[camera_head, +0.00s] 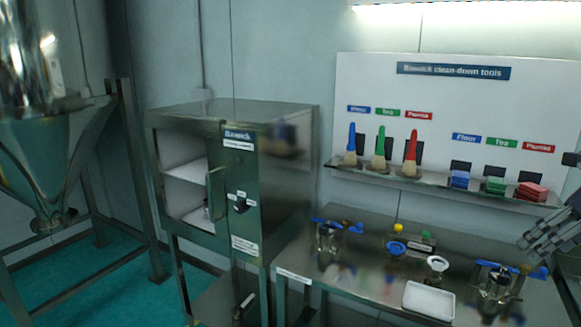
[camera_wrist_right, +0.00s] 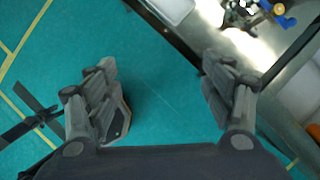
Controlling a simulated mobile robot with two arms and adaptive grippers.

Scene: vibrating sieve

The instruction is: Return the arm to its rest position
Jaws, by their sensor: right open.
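My right gripper (camera_head: 548,236) shows at the right edge of the head view, raised above the right end of the steel bench (camera_head: 350,262). In the right wrist view my right gripper (camera_wrist_right: 165,95) is open, its two fingers wide apart with nothing between them. Green floor (camera_wrist_right: 160,60) lies below the fingers, and the bench edge shows at the upper right. My left gripper is in neither view.
A clamp-like fitting with blue handles (camera_head: 495,280) stands on the bench near my right gripper; a similar one (camera_head: 328,238) stands at left. A white tray (camera_head: 429,300) lies at the front. Brushes (camera_head: 380,152) and sponges (camera_head: 495,184) sit on the wall shelf. A steel cabinet (camera_head: 262,190) stands left.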

